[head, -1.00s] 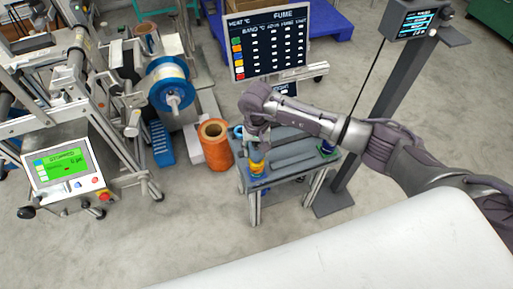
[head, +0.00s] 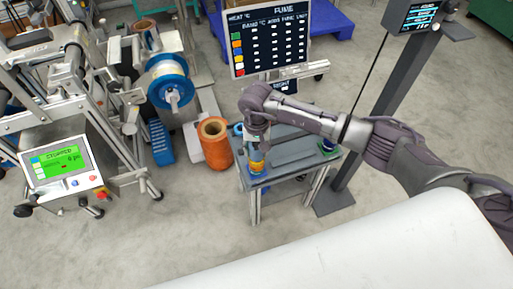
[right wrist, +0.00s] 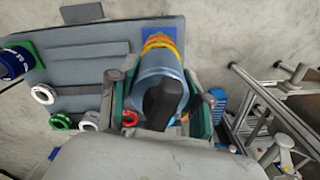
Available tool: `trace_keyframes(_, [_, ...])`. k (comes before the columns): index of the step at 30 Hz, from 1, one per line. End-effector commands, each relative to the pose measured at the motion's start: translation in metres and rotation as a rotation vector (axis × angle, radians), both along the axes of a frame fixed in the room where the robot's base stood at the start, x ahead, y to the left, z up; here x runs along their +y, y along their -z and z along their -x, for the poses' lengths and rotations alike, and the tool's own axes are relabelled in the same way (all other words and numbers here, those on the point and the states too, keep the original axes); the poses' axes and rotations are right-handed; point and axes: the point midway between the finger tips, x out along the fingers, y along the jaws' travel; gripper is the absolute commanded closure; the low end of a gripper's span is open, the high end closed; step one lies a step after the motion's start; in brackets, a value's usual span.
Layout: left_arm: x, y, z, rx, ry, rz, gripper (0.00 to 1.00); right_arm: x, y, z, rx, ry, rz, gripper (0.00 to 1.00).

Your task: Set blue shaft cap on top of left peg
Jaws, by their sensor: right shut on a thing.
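The blue shaft cap (right wrist: 150,68) is a blue-grey cylinder with a dark top, held between the fingers of my right gripper (right wrist: 160,108). In the head view, my right gripper (head: 257,143) points down over the left end of the small grey table. Yellow and orange rings (right wrist: 160,42) sit directly below the cap, on a blue base (right wrist: 150,33); they also show in the head view (head: 257,168). The left peg itself is hidden by the rings, cap and gripper. I cannot tell whether the cap touches the stack. My left gripper is out of view.
The grey table (head: 290,168) has a second station with a green base (head: 328,152) at its right end. Loose white rings (right wrist: 43,94) and a green ring (right wrist: 61,122) lie on it. An orange spool (head: 216,150) stands left of the table. A dark post (head: 375,120) stands behind.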

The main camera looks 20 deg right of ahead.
Motion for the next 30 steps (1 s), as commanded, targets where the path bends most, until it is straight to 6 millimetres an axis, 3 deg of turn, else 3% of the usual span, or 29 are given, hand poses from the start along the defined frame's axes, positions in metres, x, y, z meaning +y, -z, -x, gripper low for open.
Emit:
trace_keyframes(15, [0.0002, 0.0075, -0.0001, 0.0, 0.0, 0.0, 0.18, 0.0001, 0.0033, -0.0004, -0.001, 0.0, -0.001, 0.95])
trace_keyframes(16, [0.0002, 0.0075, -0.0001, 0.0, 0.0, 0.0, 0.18, 0.0001, 0.0033, -0.0004, -0.001, 0.0, -0.001, 0.49])
trace_keyframes(21, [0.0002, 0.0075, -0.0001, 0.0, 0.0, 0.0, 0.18, 0.0, 0.0034, -0.0003, -0.001, 0.0, -0.001, 0.22])
trace_keyframes(30, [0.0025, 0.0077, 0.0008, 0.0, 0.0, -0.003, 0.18, -0.0003, 0.0037, 0.0001, 0.0, 0.0, 0.0, 0.22])
